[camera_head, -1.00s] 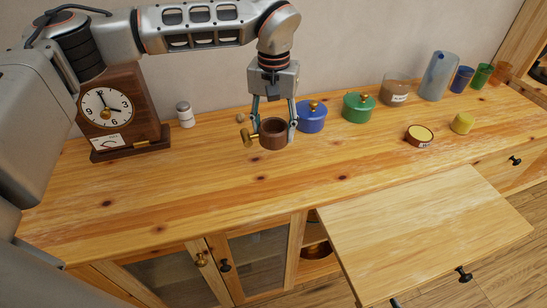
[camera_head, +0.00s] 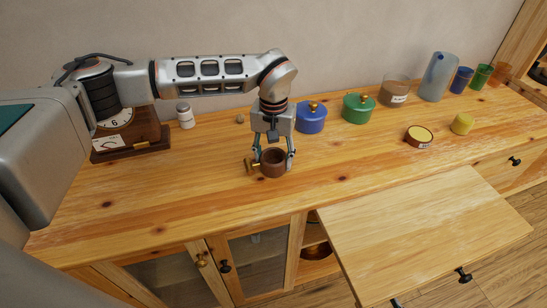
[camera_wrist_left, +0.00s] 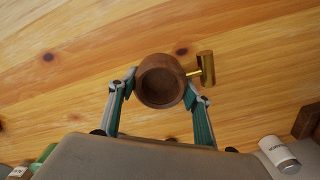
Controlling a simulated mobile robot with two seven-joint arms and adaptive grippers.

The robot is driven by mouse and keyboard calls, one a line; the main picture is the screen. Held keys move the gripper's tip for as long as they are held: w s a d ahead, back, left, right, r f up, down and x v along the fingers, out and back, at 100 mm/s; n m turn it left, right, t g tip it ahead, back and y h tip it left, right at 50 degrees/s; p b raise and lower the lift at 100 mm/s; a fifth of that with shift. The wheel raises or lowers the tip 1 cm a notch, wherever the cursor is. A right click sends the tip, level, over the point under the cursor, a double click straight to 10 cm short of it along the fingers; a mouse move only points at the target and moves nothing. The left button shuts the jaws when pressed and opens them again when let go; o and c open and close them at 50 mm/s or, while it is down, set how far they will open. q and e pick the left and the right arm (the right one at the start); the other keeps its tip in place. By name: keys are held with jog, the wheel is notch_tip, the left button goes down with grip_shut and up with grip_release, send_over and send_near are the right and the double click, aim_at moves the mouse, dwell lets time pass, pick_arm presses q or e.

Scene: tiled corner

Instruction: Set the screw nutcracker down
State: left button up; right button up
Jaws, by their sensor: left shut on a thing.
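The screw nutcracker (camera_head: 273,163) is a round brown wooden cup with a brass screw handle sticking out of its side, to the left in the head view. My left gripper (camera_head: 274,157) points down with its fingers shut on either side of the cup. In the left wrist view the nutcracker (camera_wrist_left: 161,82) sits between the two fingertips (camera_wrist_left: 160,85), its hollow facing the camera and its brass handle to the right. It is upright and at or very near the wooden counter top (camera_head: 200,205); I cannot tell if it touches. My right gripper is not in view.
A blue lidded pot (camera_head: 311,119) and a green lidded pot (camera_head: 358,108) stand behind to the right. The counter around the nutcracker is clear.

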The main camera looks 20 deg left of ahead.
pick_arm(q)
jog(key=shift+f, duration=0.1)
jog(key=o, duration=1.3)
notch_tip(320, 180, up, 12)
jog(key=shift+s, duration=0.1)
